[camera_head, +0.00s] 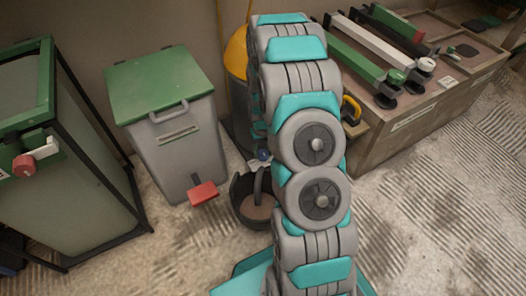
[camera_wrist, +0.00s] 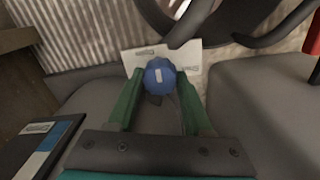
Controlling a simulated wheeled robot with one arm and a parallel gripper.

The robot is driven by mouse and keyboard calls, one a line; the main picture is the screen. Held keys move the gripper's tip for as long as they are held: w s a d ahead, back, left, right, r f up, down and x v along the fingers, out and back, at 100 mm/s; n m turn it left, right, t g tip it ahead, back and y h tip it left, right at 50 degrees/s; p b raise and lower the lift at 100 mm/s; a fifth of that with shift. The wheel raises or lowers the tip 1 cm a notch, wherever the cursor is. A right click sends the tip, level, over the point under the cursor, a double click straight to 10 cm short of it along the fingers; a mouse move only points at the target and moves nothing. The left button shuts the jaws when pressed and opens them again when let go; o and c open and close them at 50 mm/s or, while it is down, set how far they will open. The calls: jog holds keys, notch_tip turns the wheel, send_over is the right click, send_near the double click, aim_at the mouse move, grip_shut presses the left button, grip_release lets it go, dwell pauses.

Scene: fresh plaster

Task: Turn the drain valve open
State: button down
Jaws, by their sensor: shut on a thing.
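The drain valve shows as a round blue knob with a white mark (camera_wrist: 159,76) in the wrist view. My gripper (camera_wrist: 157,85) has its two green fingers on either side of the knob and is shut on it. In the head view the small blue knob (camera_head: 264,154) shows just left of my arm, low on the yellow-topped vessel (camera_head: 237,55). My arm hides most of that vessel, and my gripper is hidden there too. A white label plate (camera_wrist: 135,57) lies behind the knob.
A dark bucket (camera_head: 240,207) stands on the floor below the knob. A grey bin with a green lid (camera_head: 160,90) and red pedal (camera_head: 203,193) stands to the left. A green-framed cabinet (camera_head: 75,190) is far left. A wooden bench (camera_head: 400,140) stands right. Floor at lower right is clear.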

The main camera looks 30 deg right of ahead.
aim_at(263, 153)
dwell(0.3)
jog(key=shift+c, duration=1.5)
grip_release()
jog(key=shift+r, duration=0.1)
jog(key=shift+r, duration=3.8)
jog(key=shift+p, duration=0.3)
